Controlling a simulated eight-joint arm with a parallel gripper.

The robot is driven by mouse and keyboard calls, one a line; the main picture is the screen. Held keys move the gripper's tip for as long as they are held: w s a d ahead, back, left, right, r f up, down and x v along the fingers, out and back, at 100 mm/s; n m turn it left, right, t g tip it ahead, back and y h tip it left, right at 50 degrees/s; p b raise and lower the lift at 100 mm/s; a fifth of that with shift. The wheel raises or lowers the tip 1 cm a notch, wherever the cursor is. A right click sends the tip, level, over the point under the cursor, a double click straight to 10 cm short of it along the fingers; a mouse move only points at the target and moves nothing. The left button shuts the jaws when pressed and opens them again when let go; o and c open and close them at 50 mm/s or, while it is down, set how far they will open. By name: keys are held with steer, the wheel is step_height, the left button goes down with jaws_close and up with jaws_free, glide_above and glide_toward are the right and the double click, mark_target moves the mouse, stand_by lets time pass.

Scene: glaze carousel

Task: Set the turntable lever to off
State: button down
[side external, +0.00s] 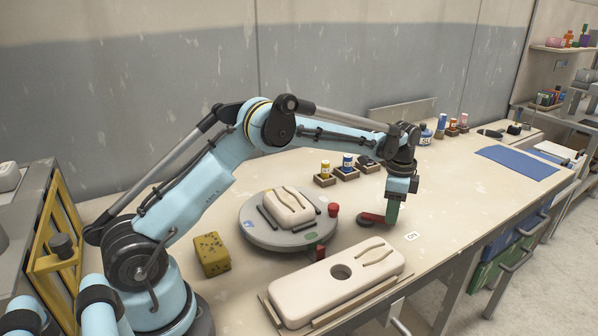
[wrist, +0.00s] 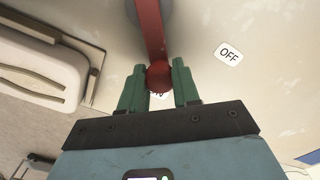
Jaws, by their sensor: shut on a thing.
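The red turntable lever (side external: 371,218) lies low over the table to the right of the round grey turntable (side external: 262,233). In the wrist view, the lever arm (wrist: 151,35) runs down from the top to a round red knob (wrist: 158,75). My gripper (wrist: 159,84) has its green fingers on either side of the knob and is shut on it. A white OFF label (wrist: 228,54) lies on the table to the right of the lever, apart from it. Another label (wrist: 158,96), mostly hidden, is just under the knob. In the side view my gripper (side external: 391,215) points down at the lever's end.
A pale mould (side external: 300,290) with a round hole lies in front of the turntable. A yellow speckled sponge (side external: 213,254) is left of it. Small glaze jars (side external: 347,163) stand behind. A blue mat (side external: 517,162) lies at the right.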

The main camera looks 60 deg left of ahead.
steer(key=n, duration=0.1)
steer(key=w+a+n, duration=0.1)
steer(key=shift+n, duration=0.4)
steer(key=n, duration=0.1)
steer(key=a+n, duration=0.1)
steer(key=shift+w+a+n, duration=0.15)
steer(key=shift+w+n, duration=0.15)
steer(key=shift+w, duration=0.1)
steer(key=shift+w+a+n, duration=0.15)
steer(key=shift+a+n, duration=0.5)
steer(key=shift+n, duration=0.55)
steer(key=shift+w+a+n, duration=0.1)
steer(key=shift+a+n, duration=0.5)
steer(key=shift+n, duration=0.6)
steer(key=c, duration=0.8)
jaws_free()
step_height(320, 180, up, 8)
steer(key=shift+f, duration=0.2)
